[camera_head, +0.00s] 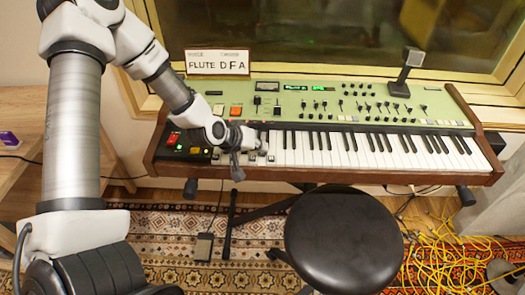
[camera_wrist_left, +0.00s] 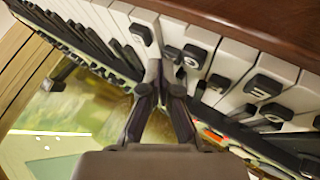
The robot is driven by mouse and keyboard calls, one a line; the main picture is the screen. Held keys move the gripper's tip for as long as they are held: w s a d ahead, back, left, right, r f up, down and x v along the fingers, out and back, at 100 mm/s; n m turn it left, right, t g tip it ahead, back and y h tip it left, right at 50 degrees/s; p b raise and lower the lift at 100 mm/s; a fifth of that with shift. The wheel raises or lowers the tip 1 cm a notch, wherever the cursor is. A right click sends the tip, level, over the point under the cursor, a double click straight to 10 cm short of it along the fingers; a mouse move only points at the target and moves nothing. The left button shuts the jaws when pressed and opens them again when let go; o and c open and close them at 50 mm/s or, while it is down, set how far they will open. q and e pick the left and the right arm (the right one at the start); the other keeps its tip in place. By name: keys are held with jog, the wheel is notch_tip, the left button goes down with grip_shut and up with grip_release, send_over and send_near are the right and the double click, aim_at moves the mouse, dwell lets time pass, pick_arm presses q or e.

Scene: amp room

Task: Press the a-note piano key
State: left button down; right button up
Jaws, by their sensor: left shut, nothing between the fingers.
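The keyboard (camera_head: 340,152) is a green-topped electric piano with white and black keys. Several keys at its left end carry small black letter tags; one such tag (camera_head: 271,158) shows just right of my left gripper (camera_head: 240,165). In the left wrist view, my left gripper (camera_wrist_left: 160,82) is shut and empty, its tips down among the white keys beside a dark tag (camera_wrist_left: 172,55). That letter is too unclear for me to tell which key is the a-note. I cannot tell whether the tips press a key. My right gripper is not in view.
A sign (camera_head: 217,62) reading "FLUTE D F A" stands behind the keyboard. A black round stool (camera_head: 343,240) stands in front. Yellow cables (camera_head: 450,262) lie on the floor at right. A wooden table (camera_head: 20,110) is at left. A small black stand (camera_head: 406,72) rises from the keyboard's top.

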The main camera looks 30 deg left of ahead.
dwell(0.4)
pick_arm(q)
jog(key=shift+r+p, duration=0.95)
jog(key=shift+r, duration=0.05)
notch_tip(320, 180, up, 5)
jog(key=p, duration=0.5)
jog(key=shift+r, duration=0.1)
